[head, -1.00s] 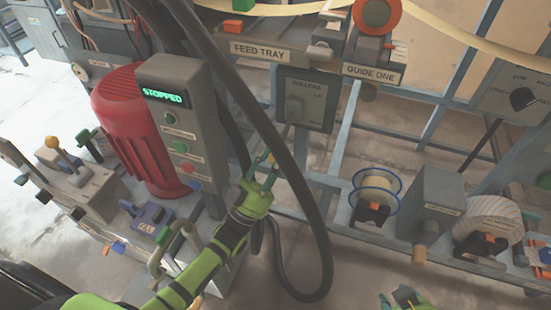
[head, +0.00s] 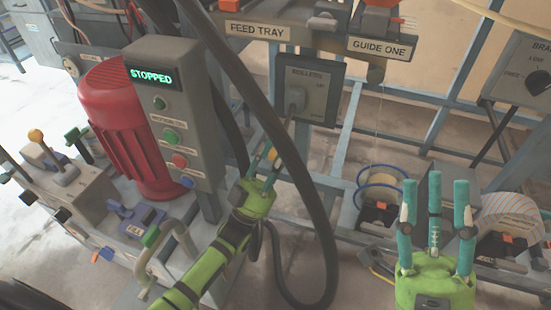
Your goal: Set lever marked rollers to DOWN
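The panel marked ROLLERS (head: 319,88) hangs below the feed tray, with UP lettering at its right side. Its grey lever (head: 294,100) sits at the panel's left middle; I cannot clearly tell which way it is set. The lower lettering is too small to read. My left gripper (head: 268,157) is below and left of the lever, apart from it. Its teal fingers look spread and empty, partly beside the dark hose. My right gripper (head: 435,190) is at the lower right, fingers up, open and empty, far from the lever.
A thick dark hose (head: 272,120) loops between the panel and the control box (head: 174,95) reading STOPPED. A red motor (head: 125,130) stands at left. A knob panel (head: 525,75) is at right.

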